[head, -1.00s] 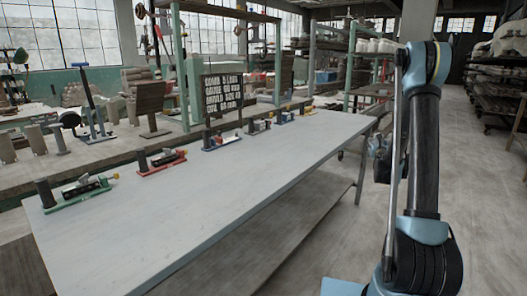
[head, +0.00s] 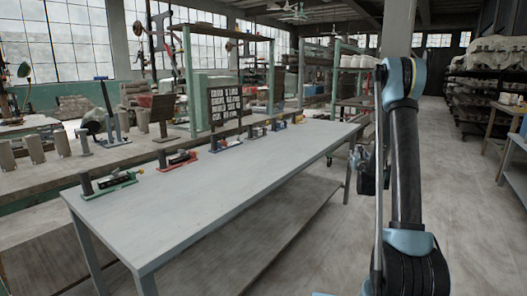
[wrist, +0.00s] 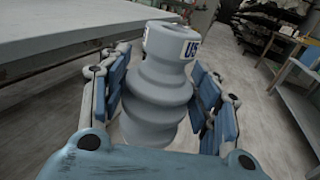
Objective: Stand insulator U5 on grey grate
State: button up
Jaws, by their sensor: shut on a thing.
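The insulator U5 (wrist: 158,85) is a grey, ribbed ceramic piece with a white label reading U5 near its top. In the wrist view it stands between the blue pads of my gripper (wrist: 163,105), which is shut on it. In the head view my gripper (head: 367,178) is partly hidden behind my arm, to the right of the long table, and the insulator cannot be made out there. I cannot clearly pick out a grey grate. A small greyish fixture (head: 256,133) stands along the table's back edge, too small to identify.
The long grey table (head: 220,185) has a wide clear top. Along its back edge stand a green fixture (head: 108,187), a red fixture (head: 177,161), a blue fixture (head: 226,145), a yellow fixture (head: 279,126) and a black letter board (head: 225,112). Open floor lies at right.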

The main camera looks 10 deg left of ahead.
jog(key=shift+s+a, duration=0.1)
jog(key=shift+a, duration=0.35)
